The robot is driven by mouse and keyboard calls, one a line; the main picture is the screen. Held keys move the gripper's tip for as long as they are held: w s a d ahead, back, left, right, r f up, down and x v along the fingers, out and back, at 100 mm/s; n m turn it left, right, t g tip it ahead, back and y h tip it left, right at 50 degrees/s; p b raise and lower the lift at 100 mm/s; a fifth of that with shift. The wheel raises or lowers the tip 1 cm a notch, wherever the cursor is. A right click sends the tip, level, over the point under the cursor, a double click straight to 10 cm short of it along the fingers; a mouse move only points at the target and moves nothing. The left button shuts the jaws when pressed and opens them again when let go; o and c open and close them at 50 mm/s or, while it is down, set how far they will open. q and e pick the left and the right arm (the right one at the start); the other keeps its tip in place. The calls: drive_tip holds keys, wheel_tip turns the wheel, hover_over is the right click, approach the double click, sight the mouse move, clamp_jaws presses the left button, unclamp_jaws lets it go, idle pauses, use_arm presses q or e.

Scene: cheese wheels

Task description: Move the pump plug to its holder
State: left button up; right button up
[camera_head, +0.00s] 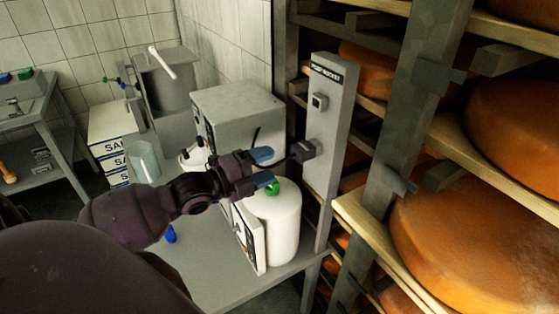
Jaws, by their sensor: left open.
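The dark pump plug (303,150) is at the lower part of a grey upright panel (325,180), its short end pointing left. The panel carries a label at the top and a small dark square socket (319,102) below it. I cannot tell which fitting is the holder. My left gripper (265,167) reaches in from the left, its two blue-tipped fingers apart, one above the other. They are just left of the plug, and nothing shows clearly between them. My right gripper is not in view.
A white container (275,228) with a green top stands under my left gripper on a grey table (215,285). A grey box (238,110) stands behind. Shelves with orange cheese wheels (480,240) fill the right. Stacked white boxes (108,135) stand at left.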

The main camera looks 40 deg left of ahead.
use_arm(q)
drive_tip(key=shift+v, duration=0.8)
drive_tip(key=s+d+f+n+g+y, duration=0.4)
drive_tip(key=s+f+n+g+y, duration=0.3)
drive_tip(key=f+n, duration=0.5)
drive_tip(key=s+d+f+n+g+y, duration=0.1)
drive_tip(key=s+d+f+n+g, duration=0.15)
drive_tip(key=s+n, duration=0.35)
drive_tip(key=s+d+f+n+g, duration=0.1)
drive_tip(key=s+f+n+g, duration=0.1)
drive_tip(key=s+n+g, duration=0.35)
drive_tip(key=w+f+m+t, duration=0.2)
drive_tip(key=w+f+t, duration=0.4)
drive_tip(key=f+t, duration=0.4)
drive_tip(key=shift+h, duration=0.4)
